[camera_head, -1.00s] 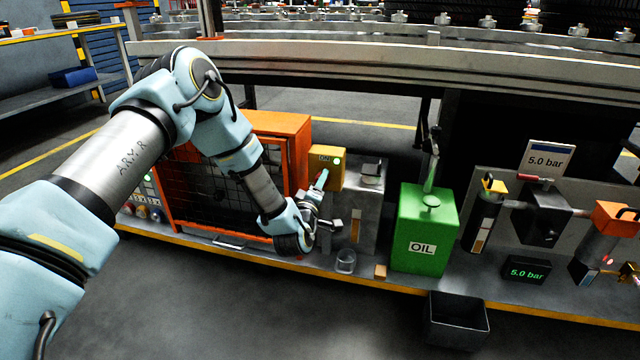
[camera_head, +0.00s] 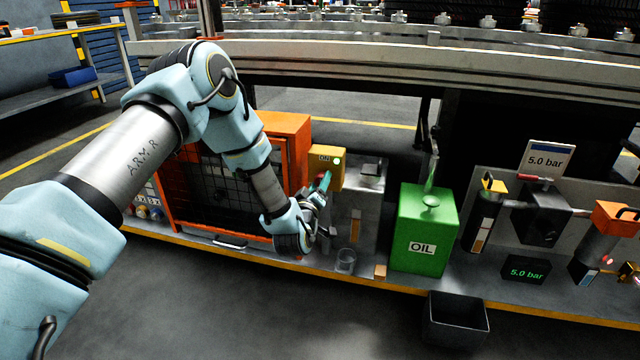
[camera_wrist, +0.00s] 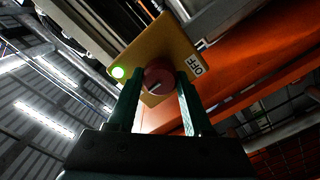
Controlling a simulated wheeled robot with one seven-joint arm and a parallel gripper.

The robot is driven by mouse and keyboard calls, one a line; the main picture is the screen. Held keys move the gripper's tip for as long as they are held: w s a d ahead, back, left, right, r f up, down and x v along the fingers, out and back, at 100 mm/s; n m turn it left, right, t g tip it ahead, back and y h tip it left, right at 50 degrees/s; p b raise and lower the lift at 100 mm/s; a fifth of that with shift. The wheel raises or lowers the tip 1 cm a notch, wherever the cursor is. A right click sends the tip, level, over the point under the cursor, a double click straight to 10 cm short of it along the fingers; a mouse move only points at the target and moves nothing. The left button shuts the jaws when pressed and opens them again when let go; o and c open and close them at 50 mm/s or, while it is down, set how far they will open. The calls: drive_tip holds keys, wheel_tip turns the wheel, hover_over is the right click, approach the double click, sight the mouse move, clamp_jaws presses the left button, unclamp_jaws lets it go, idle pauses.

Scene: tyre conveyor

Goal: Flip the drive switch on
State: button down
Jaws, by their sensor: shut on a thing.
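The yellow switch box (camera_head: 322,176) is beside the orange cabinet, left of the green oil can. In the head view my gripper hides the knob, and the small label there is hard to read.
The orange cabinet (camera_head: 294,140) with a dark mesh front is close to my wrist. To the right are a green oil can (camera_head: 420,250), a clear cup (camera_head: 345,262) and a small wooden block (camera_head: 380,272). A black bin (camera_head: 457,325) is on the floor.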

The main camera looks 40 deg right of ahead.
drive_tip(key=shift+f, duration=0.1)
drive_tip(key=shift+c, duration=1.5)
unclamp_jaws()
drive_tip(key=shift+s+a, duration=0.1)
drive_tip(key=p+v, duration=0.1)
drive_tip(key=v, duration=0.9)
drive_tip(key=shift+a, duration=0.3)
